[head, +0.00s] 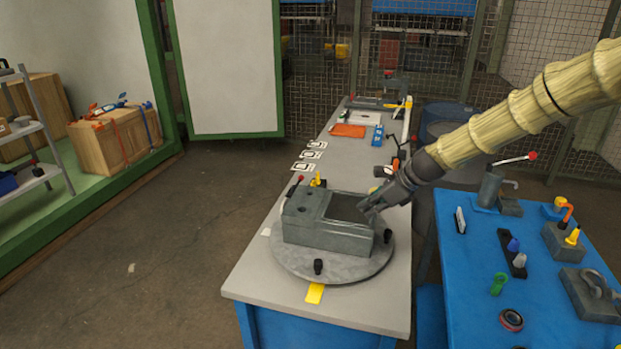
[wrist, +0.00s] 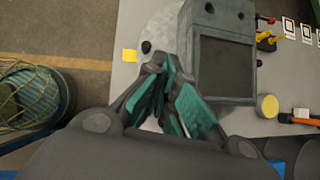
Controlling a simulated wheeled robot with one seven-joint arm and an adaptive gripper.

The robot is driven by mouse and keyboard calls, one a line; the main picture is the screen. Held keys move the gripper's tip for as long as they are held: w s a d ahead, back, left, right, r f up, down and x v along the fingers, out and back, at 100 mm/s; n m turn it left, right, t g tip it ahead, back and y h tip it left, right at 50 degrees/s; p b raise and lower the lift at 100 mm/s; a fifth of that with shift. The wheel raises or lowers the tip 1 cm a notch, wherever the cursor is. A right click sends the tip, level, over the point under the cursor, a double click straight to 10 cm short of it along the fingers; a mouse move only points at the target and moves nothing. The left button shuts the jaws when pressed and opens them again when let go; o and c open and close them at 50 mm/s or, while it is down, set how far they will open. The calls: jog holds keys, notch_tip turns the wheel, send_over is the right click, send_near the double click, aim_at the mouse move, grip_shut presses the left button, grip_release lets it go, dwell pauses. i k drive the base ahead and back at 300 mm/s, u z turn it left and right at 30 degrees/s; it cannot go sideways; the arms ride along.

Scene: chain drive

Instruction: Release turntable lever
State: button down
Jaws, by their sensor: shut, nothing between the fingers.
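A round grey turntable (head: 345,272) sits on the near part of the grey-topped bench and carries a dark grey block fixture (head: 325,238). A small red-knobbed lever (head: 298,182) stands behind the fixture's left end; its red knob also shows at the top right of the wrist view (wrist: 271,20). I cannot tell from these frames whether this is the turntable lever or whether it is locked. My gripper (head: 368,207) is shut and empty, over the right side of the fixture and turntable. In the wrist view, its fingertips (wrist: 168,64) are beside the fixture's edge.
Black knobs (head: 318,266) stand on the turntable rim. A yellow tab (head: 314,293) lies at its front. Printed markers (head: 311,155) and an orange item (head: 348,130) are farther back on the bench. A blue table (head: 465,270) with several parts is at right.

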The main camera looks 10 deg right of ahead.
aim_at(301, 177)
jog(key=i, duration=2)
